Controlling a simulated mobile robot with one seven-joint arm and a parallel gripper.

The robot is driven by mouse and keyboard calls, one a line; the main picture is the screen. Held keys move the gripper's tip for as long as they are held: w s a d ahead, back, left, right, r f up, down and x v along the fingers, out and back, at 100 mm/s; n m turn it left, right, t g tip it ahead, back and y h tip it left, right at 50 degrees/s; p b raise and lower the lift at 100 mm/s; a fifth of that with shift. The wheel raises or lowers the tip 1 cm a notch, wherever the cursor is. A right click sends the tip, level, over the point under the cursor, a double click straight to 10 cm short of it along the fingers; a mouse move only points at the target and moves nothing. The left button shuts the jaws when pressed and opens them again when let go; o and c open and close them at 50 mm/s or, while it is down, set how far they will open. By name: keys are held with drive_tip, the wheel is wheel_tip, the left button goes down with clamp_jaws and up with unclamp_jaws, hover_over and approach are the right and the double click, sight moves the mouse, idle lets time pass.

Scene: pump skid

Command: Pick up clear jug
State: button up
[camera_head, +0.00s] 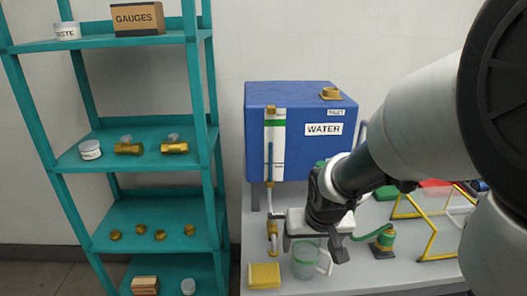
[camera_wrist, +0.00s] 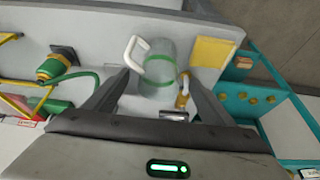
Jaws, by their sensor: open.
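The clear jug (camera_head: 305,262) stands on the grey skid top, with a green band around it and a white handle on its right side. In the wrist view the jug (camera_wrist: 160,72) lies ahead of my gripper, its handle on the left. My gripper (camera_head: 315,243) is above the jug in the head view and partly covers its top. In the wrist view my gripper (camera_wrist: 158,88) is open, its two fingers on either side of the jug's lower part in the picture. Nothing is held. I cannot tell whether a finger touches the jug.
A yellow sponge (camera_head: 264,276) lies close left of the jug. A brass valve (camera_head: 272,233) stands behind it, below the blue water tank (camera_head: 300,135). A green-and-brass fitting (camera_head: 385,240) and a yellow frame (camera_head: 432,240) are to the right. A teal shelf (camera_head: 140,205) stands left.

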drive_tip(key=x, duration=0.3)
drive_tip(key=b+x, duration=0.1)
drive_tip(key=x, duration=0.4)
drive_tip(key=shift+w+f, duration=0.2)
drive_tip(key=shift+w, duration=0.3)
drive_tip(key=shift+c, duration=0.6)
drive_tip(key=c, duration=1)
